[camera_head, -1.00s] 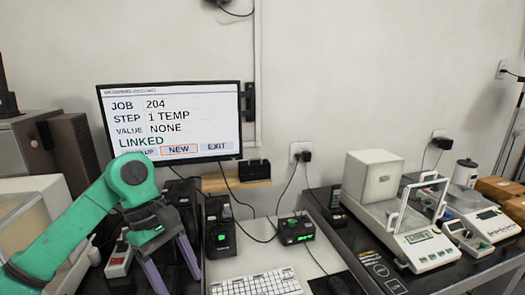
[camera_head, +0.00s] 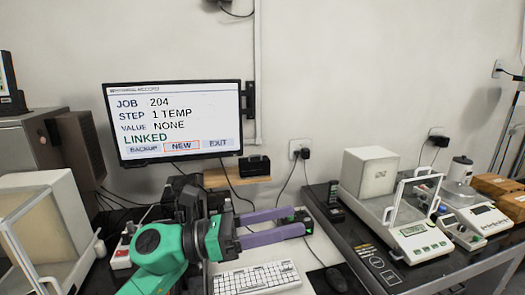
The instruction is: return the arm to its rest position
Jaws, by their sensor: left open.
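My left arm reaches in from the bottom left, green with a dark wrist. My left gripper (camera_head: 305,221) points to the right, its two purple fingers apart with nothing between them. It is above the desk, just behind the white keyboard (camera_head: 256,278), and covers part of a small black device with a green light (camera_head: 290,213). My right gripper is not in view.
A monitor (camera_head: 175,122) on the wall shows job 204, step 1 TEMP, value NONE, LINKED. A balance with a white chamber (camera_head: 372,172) and another scale (camera_head: 480,213) stand on the right table. A glass-sided box (camera_head: 35,225) stands left. A mouse (camera_head: 336,280) lies right of the keyboard.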

